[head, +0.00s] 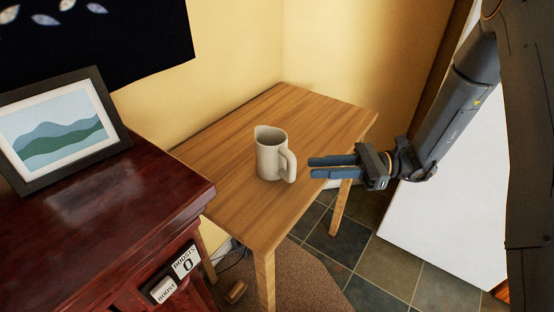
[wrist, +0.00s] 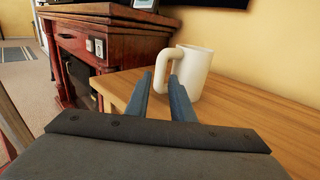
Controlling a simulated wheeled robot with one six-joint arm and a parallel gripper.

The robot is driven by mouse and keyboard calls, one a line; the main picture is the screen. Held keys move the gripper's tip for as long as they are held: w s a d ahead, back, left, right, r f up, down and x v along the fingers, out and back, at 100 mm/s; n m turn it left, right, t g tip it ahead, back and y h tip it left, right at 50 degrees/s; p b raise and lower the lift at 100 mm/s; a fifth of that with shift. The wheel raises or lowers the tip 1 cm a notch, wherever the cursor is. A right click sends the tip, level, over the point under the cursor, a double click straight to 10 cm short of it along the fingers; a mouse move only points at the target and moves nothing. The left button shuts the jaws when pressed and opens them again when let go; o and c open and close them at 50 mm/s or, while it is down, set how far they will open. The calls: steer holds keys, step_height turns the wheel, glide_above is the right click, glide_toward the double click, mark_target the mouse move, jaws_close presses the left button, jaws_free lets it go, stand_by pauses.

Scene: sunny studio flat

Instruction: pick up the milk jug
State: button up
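The milk jug (head: 270,155) is cream-white and stands upright on the small wooden table, its handle on the right side facing my gripper. My gripper (head: 312,168) comes in from the right, roughly level with the jug's handle, its two blue-grey fingers parallel with a gap between them. In the wrist view, the jug (wrist: 193,72) stands just beyond the fingertips, and its handle shows above and between the fingers (wrist: 161,80). The gripper is open with nothing held. I cannot tell whether the fingertips touch the handle.
The wooden table (head: 235,200) is otherwise bare. A dark red cabinet (head: 110,205) with a framed picture (head: 60,135) stands at the left. A yellow wall (head: 235,65) is behind the table. A white panel (head: 430,225) stands at the right, over a tiled floor.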

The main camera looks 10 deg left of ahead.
mark_target(275, 157)
steer(key=p+x, duration=0.3)
steer(key=x, duration=0.8)
steer(key=shift+s+a, duration=0.1)
steer(key=shift+a, duration=0.2)
steer(key=shift+r, duration=0.1)
jaws_close()
